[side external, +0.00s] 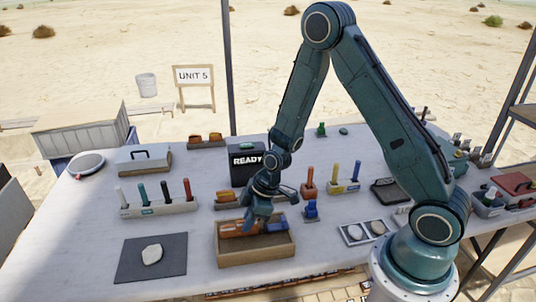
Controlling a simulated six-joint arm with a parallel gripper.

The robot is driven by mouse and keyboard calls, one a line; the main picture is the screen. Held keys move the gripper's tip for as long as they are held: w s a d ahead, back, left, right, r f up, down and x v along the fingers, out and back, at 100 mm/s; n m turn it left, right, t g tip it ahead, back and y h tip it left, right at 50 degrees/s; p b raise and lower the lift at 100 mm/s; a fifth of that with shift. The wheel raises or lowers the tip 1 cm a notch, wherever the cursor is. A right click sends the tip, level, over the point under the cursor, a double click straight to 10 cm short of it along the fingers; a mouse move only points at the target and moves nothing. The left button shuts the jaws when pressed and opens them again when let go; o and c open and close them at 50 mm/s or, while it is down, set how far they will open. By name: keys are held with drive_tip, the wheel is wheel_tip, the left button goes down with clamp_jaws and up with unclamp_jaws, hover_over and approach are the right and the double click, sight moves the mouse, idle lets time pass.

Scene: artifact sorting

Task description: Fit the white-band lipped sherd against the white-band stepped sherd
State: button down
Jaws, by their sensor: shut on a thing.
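My gripper (260,218) reaches down into a shallow wooden tray (257,258) near the front middle of the table. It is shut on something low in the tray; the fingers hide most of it. Orange sherd-like pieces (276,227) lie in the tray around the fingers, with a bit of blue among them. White bands, a lip or a step are too small to make out, so I cannot tell which piece is the lipped sherd or the stepped sherd.
A dark mat (128,262) with a pale stone-like piece (152,254) lies left of the tray. A rack of coloured-handled tools (160,209) stands behind it. A black READY display (247,172) stands behind my gripper. A small blue item (311,210) and a two-part pale tray (345,240) are to the right.

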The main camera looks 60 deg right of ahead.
drive_tip(key=shift+f, duration=0.55)
drive_tip(key=c, duration=1.5)
unclamp_jaws()
drive_tip(key=shift+o, duration=0.2)
drive_tip(key=shift+r, duration=0.1)
drive_tip(key=v, duration=1.3)
drive_tip(key=shift+r, duration=0.25)
drive_tip(key=shift+s+d, duration=0.1)
